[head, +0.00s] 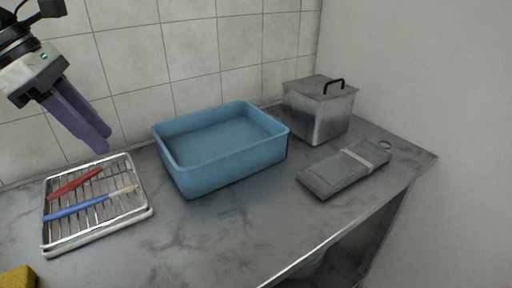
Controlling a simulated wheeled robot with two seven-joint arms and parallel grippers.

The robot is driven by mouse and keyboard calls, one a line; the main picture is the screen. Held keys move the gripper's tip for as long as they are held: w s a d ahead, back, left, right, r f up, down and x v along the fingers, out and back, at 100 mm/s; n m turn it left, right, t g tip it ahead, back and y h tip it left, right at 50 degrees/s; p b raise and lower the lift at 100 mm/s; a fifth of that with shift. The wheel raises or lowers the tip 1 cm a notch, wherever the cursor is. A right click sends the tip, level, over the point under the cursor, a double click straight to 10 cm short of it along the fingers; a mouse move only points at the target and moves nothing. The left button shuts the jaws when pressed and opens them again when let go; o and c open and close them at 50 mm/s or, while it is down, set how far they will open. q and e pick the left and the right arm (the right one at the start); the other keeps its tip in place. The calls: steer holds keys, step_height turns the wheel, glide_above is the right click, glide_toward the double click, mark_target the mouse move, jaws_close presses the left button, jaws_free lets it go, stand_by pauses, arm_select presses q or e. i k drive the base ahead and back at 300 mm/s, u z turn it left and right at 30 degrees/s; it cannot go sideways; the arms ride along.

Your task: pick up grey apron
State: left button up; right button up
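The grey apron (338,174) is a flat folded bundle with a pale band (367,159) around it. It lies on the right part of the grey counter, in front of the metal box. My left gripper (103,142) hangs at the upper left, above and behind the wire rack and far from the apron. Its purple fingers point down and right and look close together; I cannot tell if there is a gap between them. Nothing shows held in it. My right gripper is not in view.
An empty-looking blue tub (228,178) stands mid-counter. A lidded metal box (318,115) with a black handle is behind the apron. A wire rack (140,207) holds red and blue-handled tools. A metal ring (385,145) lies near the right end. A yellow sponge (17,278) is lower left.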

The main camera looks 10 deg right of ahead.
mark_target(325, 178)
steer(key=z, duration=0.85)
